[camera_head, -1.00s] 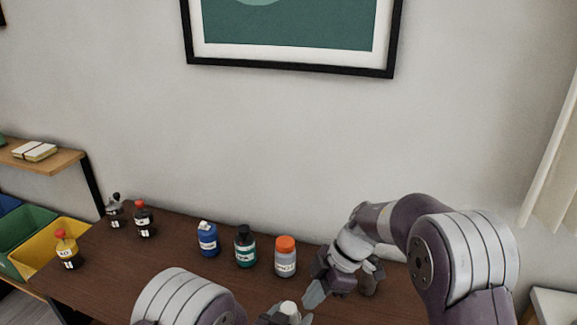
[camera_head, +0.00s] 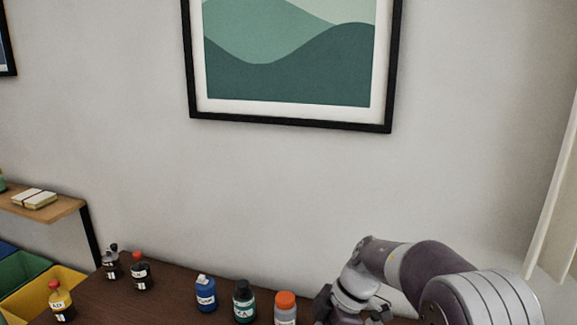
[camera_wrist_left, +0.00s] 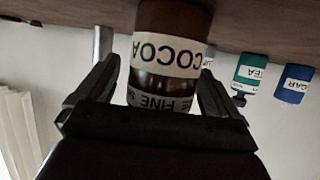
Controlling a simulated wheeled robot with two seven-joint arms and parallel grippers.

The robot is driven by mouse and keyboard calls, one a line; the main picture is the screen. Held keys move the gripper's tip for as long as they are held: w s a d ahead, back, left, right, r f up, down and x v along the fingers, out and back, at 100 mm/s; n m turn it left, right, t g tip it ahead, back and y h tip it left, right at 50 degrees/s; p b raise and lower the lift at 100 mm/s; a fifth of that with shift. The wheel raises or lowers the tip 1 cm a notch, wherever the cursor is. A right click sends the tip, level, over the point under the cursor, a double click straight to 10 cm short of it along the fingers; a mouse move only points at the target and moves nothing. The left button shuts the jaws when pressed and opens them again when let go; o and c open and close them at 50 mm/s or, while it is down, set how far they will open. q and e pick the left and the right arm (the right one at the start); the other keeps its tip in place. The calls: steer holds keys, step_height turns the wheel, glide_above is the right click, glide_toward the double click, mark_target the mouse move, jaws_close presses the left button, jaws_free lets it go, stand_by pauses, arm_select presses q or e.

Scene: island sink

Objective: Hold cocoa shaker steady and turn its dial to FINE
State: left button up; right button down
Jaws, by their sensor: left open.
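The cocoa shaker (camera_wrist_left: 168,82) fills the upper middle of the left wrist view, which is upside down. It is dark brown with a white COCOA label. A pale band (camera_wrist_left: 160,101) reading FINE shows toward its lower end in the picture; I cannot make out a pointer mark. My left gripper (camera_wrist_left: 157,70) is open with its fingers on either side of the shaker; I cannot tell whether either touches.
On the brown table (camera_head: 178,300) stand a blue jar (camera_head: 206,294), a green jar with black lid (camera_head: 244,303) and an orange-lidded jar (camera_head: 285,310). Several bottles stand at left, near a yellow bin (camera_head: 45,290) and a shelf (camera_head: 60,210). A framed picture (camera_head: 290,115) hangs behind.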

arm_select(q)
steer(key=v, duration=1.2)
arm_select(e)
steer(key=w+a+r+m+t+y, duration=0.2)
steer(key=w+m+t, duration=0.1)
steer(key=w+t, duration=0.5)
arm_select(q)
steer(key=s+a+f+g+y+p, duration=0.2)
steer(key=s+a+f+g+y, duration=0.25)
steer(key=s+g, duration=0.2)
arm_select(e)
steer(key=s+d+f+m+t+h, duration=0.1)
steer(key=d+f+m+h, duration=0.1)
steer(key=d+m+h, duration=0.7)
arm_select(q)
steer(key=a+r+n+g+y+p, duration=0.1)
steer(key=a+r+n+g+p, duration=0.3)
steer(key=a+r, duration=0.5)
steer(key=shift+s+a+r+n+p, duration=0.3)
steer(key=shift+r+n, duration=0.2)
steer(key=shift+r, duration=1.05)
arm_select(e)
steer(key=s+d+m+g, duration=0.3)
steer(key=s+m, duration=0.1)
steer(key=s, duration=0.7)
steer(key=s+d+m+g+y, duration=0.1)
steer(key=s+d+m+g, duration=0.2)
steer(key=s, duration=0.9)
steer(key=shift+f+m, duration=0.35)
steer(key=shift+m, duration=0.25)
